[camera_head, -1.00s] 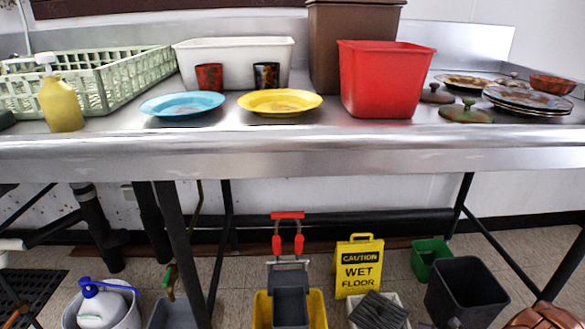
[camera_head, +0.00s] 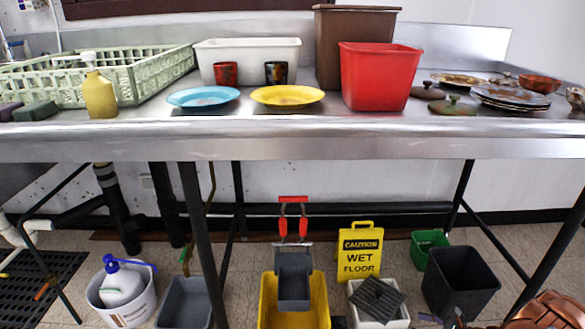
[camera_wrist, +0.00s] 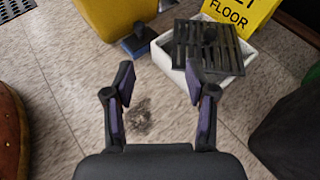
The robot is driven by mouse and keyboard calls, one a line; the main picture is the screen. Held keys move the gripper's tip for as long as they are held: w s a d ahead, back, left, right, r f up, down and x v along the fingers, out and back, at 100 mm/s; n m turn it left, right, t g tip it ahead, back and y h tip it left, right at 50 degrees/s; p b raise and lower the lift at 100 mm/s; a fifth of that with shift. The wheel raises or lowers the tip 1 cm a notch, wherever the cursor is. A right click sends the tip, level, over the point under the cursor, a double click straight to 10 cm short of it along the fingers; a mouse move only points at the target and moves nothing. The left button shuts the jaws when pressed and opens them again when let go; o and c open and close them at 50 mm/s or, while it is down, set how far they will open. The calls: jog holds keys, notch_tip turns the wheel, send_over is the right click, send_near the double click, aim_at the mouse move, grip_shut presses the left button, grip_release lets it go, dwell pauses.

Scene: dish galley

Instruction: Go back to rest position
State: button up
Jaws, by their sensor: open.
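My gripper (camera_wrist: 160,88) shows in the wrist view with its two dark, purple-padded fingers spread wide apart. Nothing is between them. Below and past the fingers is the tiled floor (camera_wrist: 95,100), with a dark smudge (camera_wrist: 141,120) seen between the fingers. The white bin with a dark slatted grate (camera_wrist: 208,50) lies just past the right finger. I cannot clearly make out my gripper in the head view.
In the head view, a steel counter (camera_head: 300,148) holds a red bin (camera_head: 378,80), blue plate (camera_head: 203,97) and yellow plate (camera_head: 287,96). On the floor are a yellow mop bucket (camera_head: 318,300), wet-floor sign (camera_head: 359,250) and dark grey bin (camera_head: 458,282). Counter legs flank them.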

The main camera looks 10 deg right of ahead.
jog(key=w+a+r+n+g+y+p, duration=0.1)
jog(key=w+a+r+n+p, duration=0.15)
jog(key=r, duration=0.45)
jog(key=w+a+r+n+g+p, duration=0.1)
jog(key=a+r+p, duration=0.1)
jog(key=a+r, duration=0.3)
jog(key=s+a+r+n+g+p, duration=0.2)
jog(key=a+r+n+g+p, duration=0.3)
jog(key=r, duration=0.6)
jog(key=s+a+r+n+p, duration=0.2)
jog(key=s+a+r+p, duration=0.15)
jog(key=a+r, duration=0.55)
jog(key=s+a+r+n+g+p, duration=0.1)
jog(key=a+r+n+g+p, duration=0.3)
jog(key=r, duration=0.9)
jog(key=s+a+r+n+g+h+p, duration=0.1)
jog(key=s+a+r+n+h+p, duration=0.15)
jog(key=s+r+p, duration=0.5)
jog(key=s+a+r+n+h+p, duration=0.25)
jog(key=s+a+r+n, duration=0.2)
jog(key=r, duration=0.55)
jog(key=s+d+r+n+h+p, duration=0.1)
jog(key=s+r+n+h+p, duration=0.1)
jog(key=s+r+p, duration=0.4)
jog(key=s+d+r+n+h+p, duration=0.2)
jog(key=s+r+n+h+p, duration=0.1)
jog(key=s+r+p, duration=0.3)
jog(key=shift+s+d+r+t+h, duration=0.3)
jog(key=shift+s+r, duration=0.9)
jog(key=shift+s, duration=0.9)
